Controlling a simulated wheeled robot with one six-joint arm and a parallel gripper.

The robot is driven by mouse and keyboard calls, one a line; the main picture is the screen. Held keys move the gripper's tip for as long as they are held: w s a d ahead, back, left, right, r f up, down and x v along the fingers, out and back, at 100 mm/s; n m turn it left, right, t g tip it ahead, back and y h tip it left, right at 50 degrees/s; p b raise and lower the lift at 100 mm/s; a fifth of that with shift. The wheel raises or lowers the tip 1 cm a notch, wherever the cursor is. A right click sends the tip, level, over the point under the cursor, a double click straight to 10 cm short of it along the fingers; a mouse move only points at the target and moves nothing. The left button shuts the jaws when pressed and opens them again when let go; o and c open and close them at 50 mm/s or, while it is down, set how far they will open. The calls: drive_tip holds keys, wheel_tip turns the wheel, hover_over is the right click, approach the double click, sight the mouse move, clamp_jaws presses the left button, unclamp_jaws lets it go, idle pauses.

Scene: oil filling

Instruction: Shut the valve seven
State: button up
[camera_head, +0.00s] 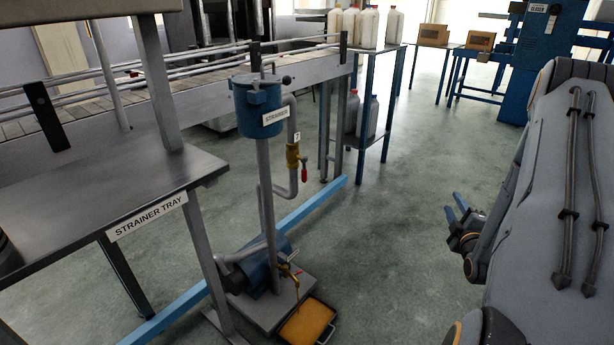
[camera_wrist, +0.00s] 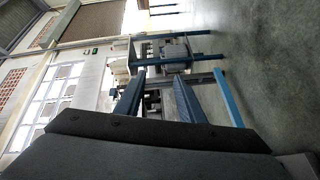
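Valve seven (camera_head: 292,155) is a brass valve on the grey pipe beside the blue strainer (camera_head: 259,107), under a small tag that seems to read 7. Its red handle (camera_head: 304,171) hangs downward, roughly along the pipe. My gripper (camera_head: 462,208) has blue fingers and is well to the right of the valve, over the open floor, touching nothing. In the wrist view my gripper (camera_wrist: 163,88) shows its two fingers apart with nothing between them. The valve cannot be made out in the wrist view.
The strainer tray table (camera_head: 85,200) stands at left, with a conveyor (camera_head: 200,95) behind. A blue pump (camera_head: 262,265) and an orange tray (camera_head: 306,322) are on the floor below the strainer. A rack (camera_head: 368,100) holds several jugs. Floor between valve and gripper is clear.

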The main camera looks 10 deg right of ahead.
drive_tip(key=w+a+m+t+y+b, duration=0.1)
drive_tip(key=w+a+y+b, duration=0.25)
drive_tip(key=w+a, duration=0.5)
drive_tip(key=m+g+y+b, duration=0.2)
drive_tip(key=m+y+b, duration=0.3)
drive_tip(key=y+b, duration=0.45)
approach(306, 174)
drive_tip(key=w+f+y+p, duration=0.1)
drive_tip(key=w+y, duration=0.1)
drive_tip(key=b+x, duration=0.1)
drive_tip(key=x, duration=0.6)
drive_tip(key=shift+w+r, duration=0.1)
clamp_jaws()
